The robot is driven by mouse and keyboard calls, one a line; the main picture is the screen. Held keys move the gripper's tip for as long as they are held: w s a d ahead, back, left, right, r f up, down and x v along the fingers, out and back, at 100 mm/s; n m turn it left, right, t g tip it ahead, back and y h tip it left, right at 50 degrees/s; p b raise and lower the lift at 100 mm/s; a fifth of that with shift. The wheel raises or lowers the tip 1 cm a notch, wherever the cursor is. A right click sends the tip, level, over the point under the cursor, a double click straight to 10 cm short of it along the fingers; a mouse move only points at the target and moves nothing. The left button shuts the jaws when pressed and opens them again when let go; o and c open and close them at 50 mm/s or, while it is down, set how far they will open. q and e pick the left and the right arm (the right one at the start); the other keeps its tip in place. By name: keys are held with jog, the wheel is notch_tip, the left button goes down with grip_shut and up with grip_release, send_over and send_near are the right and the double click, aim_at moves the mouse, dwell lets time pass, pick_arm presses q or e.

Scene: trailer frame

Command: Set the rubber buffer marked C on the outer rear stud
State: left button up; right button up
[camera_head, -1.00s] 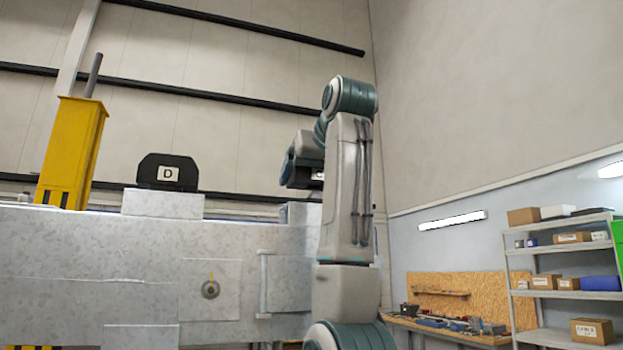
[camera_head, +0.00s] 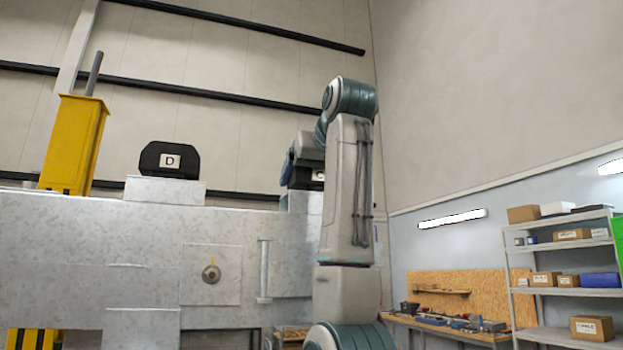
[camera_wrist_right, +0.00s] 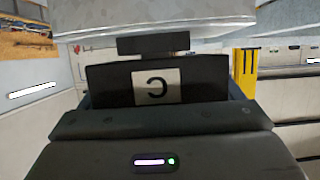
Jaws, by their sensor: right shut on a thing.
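My right gripper (camera_head: 304,170) is shut on the black buffer marked C (camera_wrist_right: 105,86), which shows with its white label upside down in the right wrist view. In the head view the buffer (camera_head: 318,178) is mostly hidden behind my right arm. It is just above a pale metal pedestal (camera_head: 298,202) at the right end of the trailer frame (camera_head: 60,240). In the wrist view a small dark block (camera_wrist_right: 153,43) lies between buffer and metal; I cannot tell whether they touch. The stud is not visible. My left gripper is out of view.
A black buffer marked D (camera_head: 152,160) sits on another metal pedestal (camera_head: 165,190) to the left. A workbench (camera_head: 450,328) and a shelf rack (camera_head: 560,290) with boxes stand at the right.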

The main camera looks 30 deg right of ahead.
jog(key=shift+f, duration=0.2)
jog(key=o, duration=1)
jog(key=shift+c, duration=0.2)
jog(key=shift+s+a+r+b, duration=0.1)
jog(key=shift+s+a+b, duration=0.05)
jog(key=shift+s+b, duration=0.3)
jog(key=b+v, duration=0.6)
jog(key=v, duration=0.4)
